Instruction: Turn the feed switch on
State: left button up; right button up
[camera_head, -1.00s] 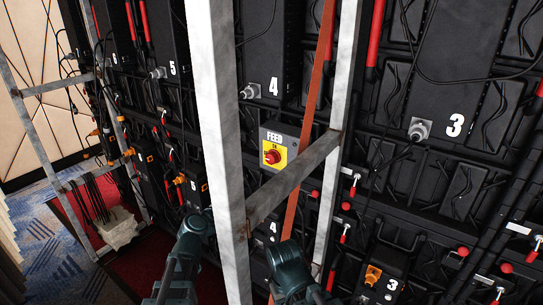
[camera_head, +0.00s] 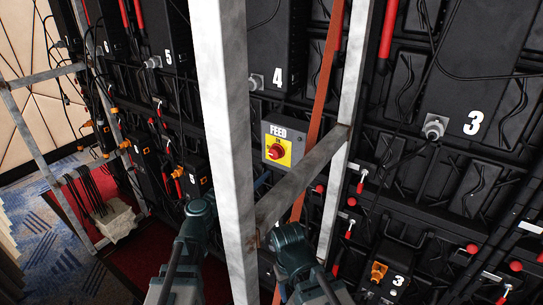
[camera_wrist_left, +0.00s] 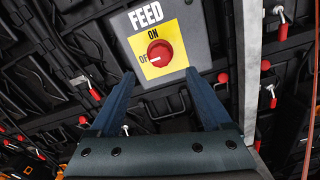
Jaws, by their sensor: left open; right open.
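The feed switch (camera_head: 277,147) is a grey box with a yellow plate and a round red knob, fixed on the black wall just right of a pale metal post. In the left wrist view the red knob (camera_wrist_left: 160,53) shows its white mark pointing left, at the OFF lettering. My left gripper (camera_wrist_left: 159,77) is open and empty, its fingertips just below the knob in that view and apart from it. In the head view the post hides most of it; a bluish part (camera_head: 262,182) shows below the switch. My right arm shows at bottom centre, but its gripper is hidden.
The pale upright post (camera_head: 226,130) and a slanting metal brace (camera_head: 300,178) stand in front of the wall near the switch. An orange strap (camera_head: 322,90) runs down right of it. Cables and red-handled levers cover the wall. Carpeted floor lies at lower left.

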aim_at(273, 154)
pick_arm(q)
jog(key=x, duration=0.9)
jog(key=shift+w+d, duration=0.15)
jog(key=shift+w, duration=0.1)
grip_shut()
